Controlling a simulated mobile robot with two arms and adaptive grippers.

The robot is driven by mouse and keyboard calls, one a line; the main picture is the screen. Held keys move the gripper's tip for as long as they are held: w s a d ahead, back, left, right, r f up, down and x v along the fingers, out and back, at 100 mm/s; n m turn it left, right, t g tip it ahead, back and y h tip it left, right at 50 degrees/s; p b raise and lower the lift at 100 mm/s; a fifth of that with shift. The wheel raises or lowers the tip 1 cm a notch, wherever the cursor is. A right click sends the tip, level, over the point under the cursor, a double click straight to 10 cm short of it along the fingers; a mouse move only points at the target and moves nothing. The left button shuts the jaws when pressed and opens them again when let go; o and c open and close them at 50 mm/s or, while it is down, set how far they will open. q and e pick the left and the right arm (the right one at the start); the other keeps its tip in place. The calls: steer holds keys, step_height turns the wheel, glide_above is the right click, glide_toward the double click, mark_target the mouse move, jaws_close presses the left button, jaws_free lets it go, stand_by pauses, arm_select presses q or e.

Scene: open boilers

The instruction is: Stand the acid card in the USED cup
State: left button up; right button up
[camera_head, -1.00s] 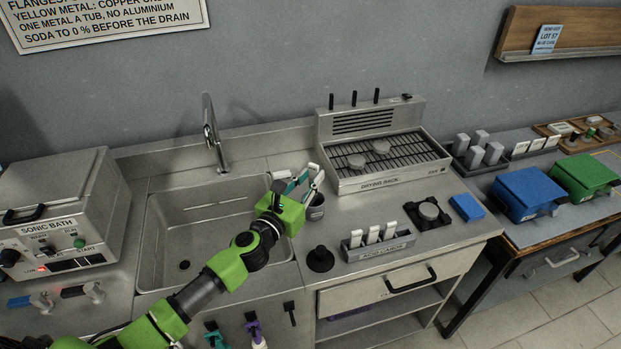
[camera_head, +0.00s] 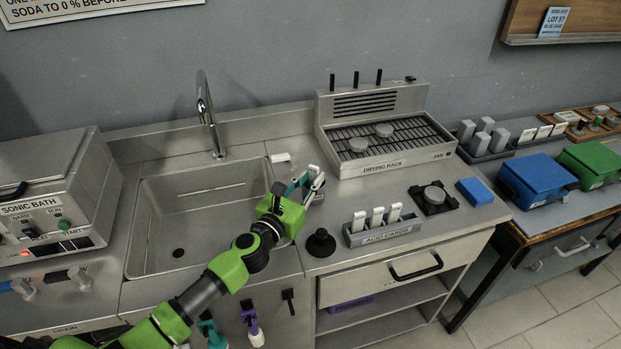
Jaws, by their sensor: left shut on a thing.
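My left gripper (camera_head: 300,190) is at the back right corner of the sink, shut on a thin white card (camera_head: 313,171). The card is close over the small dark grey cup (camera_head: 319,198), which is partly hidden behind the gripper. A second pale strip shows beside the card. I cannot tell whether the held card is inside the cup or just above it. Several white cards stand in the grey acid cards rack (camera_head: 383,239) on the counter to the right. My right gripper is not in view.
The sink (camera_head: 165,225) lies left of the gripper, with the tap (camera_head: 208,115) behind. A black round knob (camera_head: 320,243) stands in front of the cup. The drying rack (camera_head: 385,162) is behind right. A white block (camera_head: 280,158) lies behind the gripper.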

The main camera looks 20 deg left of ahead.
arm_select(q)
steer(key=shift+f, duration=0.15)
steer(key=o, duration=0.9)
steer(key=s+a, duration=0.2)
steer(key=s, duration=0.9)
steer(key=shift+s+a, duration=0.15)
steer(key=shift+s, duration=0.25)
